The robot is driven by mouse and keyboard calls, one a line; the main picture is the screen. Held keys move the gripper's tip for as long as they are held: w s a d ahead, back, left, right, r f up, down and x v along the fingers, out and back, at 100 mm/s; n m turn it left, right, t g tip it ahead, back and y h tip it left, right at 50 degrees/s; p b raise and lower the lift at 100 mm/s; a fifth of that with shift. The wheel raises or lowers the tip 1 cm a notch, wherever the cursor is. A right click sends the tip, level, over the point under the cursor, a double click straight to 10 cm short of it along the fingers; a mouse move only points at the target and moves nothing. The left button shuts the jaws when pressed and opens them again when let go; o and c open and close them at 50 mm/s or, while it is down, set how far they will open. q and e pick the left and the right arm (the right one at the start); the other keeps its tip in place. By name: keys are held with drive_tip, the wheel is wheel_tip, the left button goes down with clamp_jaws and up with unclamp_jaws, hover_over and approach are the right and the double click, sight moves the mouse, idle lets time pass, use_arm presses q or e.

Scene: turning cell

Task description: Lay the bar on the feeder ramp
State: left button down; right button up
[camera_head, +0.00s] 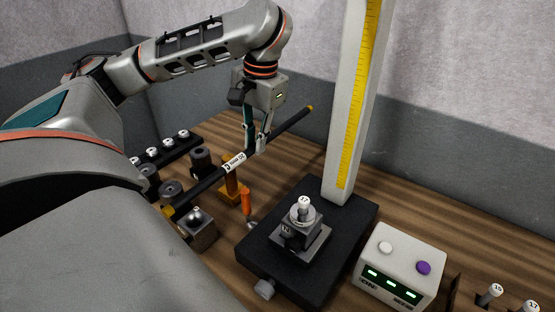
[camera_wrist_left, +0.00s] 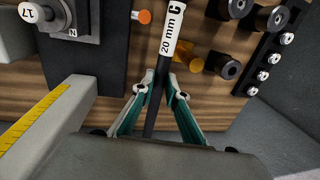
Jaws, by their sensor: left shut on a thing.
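The bar (camera_head: 285,127) is a long dark rod with a white label and a yellow far tip. My left gripper (camera_head: 257,147) is shut on it near the label, and the bar slants from lower left to upper right. In the left wrist view the bar (camera_wrist_left: 167,60) runs between the fingertips (camera_wrist_left: 163,88), and its label reads 20 mm. An amber stand (camera_head: 231,182) is under the bar near the label; I cannot tell whether they touch. I cannot make out a feeder ramp for certain. My right gripper is not in view.
A black base (camera_head: 255,252) carries a grey block and a tall white column (camera_head: 350,100) with a yellow scale, close right of the bar. A white button box (camera_head: 400,262) stands front right. Dark cylinders (camera_head: 201,160), a black rack (camera_head: 165,150) and an orange-handled tool (camera_head: 246,203) crowd the left.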

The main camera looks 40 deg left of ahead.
use_arm(q)
wheel_tip(320, 180, down, 10)
drive_tip(key=r+b, duration=0.1)
drive_tip(key=b, duration=0.3)
hover_over(258, 206)
drive_tip(key=f, duration=0.5)
drive_tip(key=shift+d+f, duration=0.25)
drive_tip(key=shift+f, duration=0.15)
drive_tip(key=shift+f+b, duration=1.1)
drive_tip(key=shift+f, duration=0.95)
drive_tip(key=shift+w+f, duration=0.1)
drive_tip(key=shift+f, duration=0.1)
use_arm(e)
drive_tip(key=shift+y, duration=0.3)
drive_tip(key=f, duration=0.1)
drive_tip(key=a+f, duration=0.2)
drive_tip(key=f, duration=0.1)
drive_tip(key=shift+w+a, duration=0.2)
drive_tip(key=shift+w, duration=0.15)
use_arm(q)
drive_tip(key=c, duration=2)
unclamp_jaws()
drive_tip(key=shift+f, duration=0.1)
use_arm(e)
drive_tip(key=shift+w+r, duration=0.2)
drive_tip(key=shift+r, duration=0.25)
